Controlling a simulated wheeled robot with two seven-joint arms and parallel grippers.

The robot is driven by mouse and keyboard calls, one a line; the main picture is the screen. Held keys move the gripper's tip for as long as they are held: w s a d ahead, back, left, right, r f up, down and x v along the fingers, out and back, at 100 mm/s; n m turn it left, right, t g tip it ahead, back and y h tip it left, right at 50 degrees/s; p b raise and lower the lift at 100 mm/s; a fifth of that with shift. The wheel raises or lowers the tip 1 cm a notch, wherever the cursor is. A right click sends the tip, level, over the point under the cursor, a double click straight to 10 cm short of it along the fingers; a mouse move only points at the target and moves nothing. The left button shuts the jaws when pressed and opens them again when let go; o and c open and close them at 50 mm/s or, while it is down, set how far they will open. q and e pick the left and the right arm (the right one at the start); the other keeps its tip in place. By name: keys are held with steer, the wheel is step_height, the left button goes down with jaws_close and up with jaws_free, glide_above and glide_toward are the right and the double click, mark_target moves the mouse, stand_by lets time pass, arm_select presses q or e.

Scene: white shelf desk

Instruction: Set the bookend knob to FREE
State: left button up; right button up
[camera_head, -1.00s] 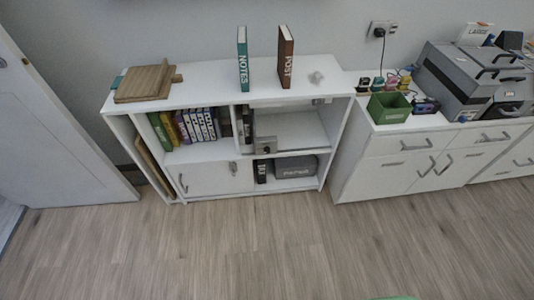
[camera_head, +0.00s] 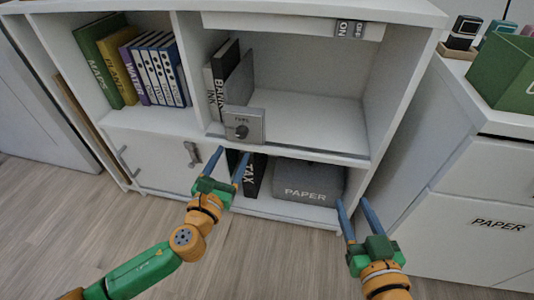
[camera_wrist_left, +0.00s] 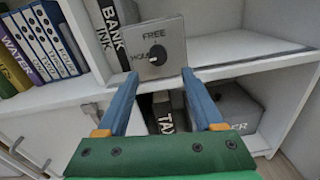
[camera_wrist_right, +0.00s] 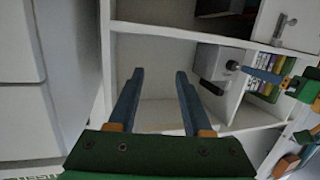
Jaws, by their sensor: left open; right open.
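The bookend is a grey plate (camera_head: 256,120) standing at the front edge of the middle shelf, against the books marked BANK and INK. Its round dark knob (camera_head: 241,131) faces me. In the left wrist view the plate (camera_wrist_left: 172,34) reads FREE above the knob (camera_wrist_left: 157,54), with a word I cannot read clearly at left; a light mark on the knob appears to point left. My left gripper (camera_head: 233,155) is open and empty, just below and in front of the plate, apart from the knob. My right gripper (camera_head: 352,203) is open and empty, in front of the lower shelf's right end.
A grey PAPER box (camera_head: 308,183) and a black TAX book (camera_head: 255,176) stand on the lower shelf. Several binders (camera_head: 160,70) fill the upper left shelf. The middle shelf (camera_head: 310,120) right of the bookend is clear. A white cabinet (camera_head: 480,200) stands at right.

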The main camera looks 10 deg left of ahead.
mark_target(240, 136)
arm_select(q)
steer(key=w, duration=0.3)
steer(key=shift+w+r+b, duration=0.2)
steer(key=shift+w+b, duration=0.1)
steer(key=shift+b, duration=0.05)
steer(key=w, duration=0.2)
steer(key=shift+w+b, duration=0.35)
steer(key=shift+b, duration=0.05)
steer(key=shift+w+d, duration=0.1)
steer(key=shift+w, duration=0.05)
jaws_close()
arm_select(e)
steer(key=s+r+t+y, duration=0.1)
steer(key=r+t, duration=0.3)
steer(key=r, duration=0.3)
steer(key=s+a+r+n+t+y, duration=0.1)
steer(key=s+r+t+y, duration=0.1)
steer(key=r+t, duration=0.2)
step_height(240, 136, up, 4)
steer(key=shift+s+a+f, duration=0.25)
steer(key=shift+a, duration=0.05)
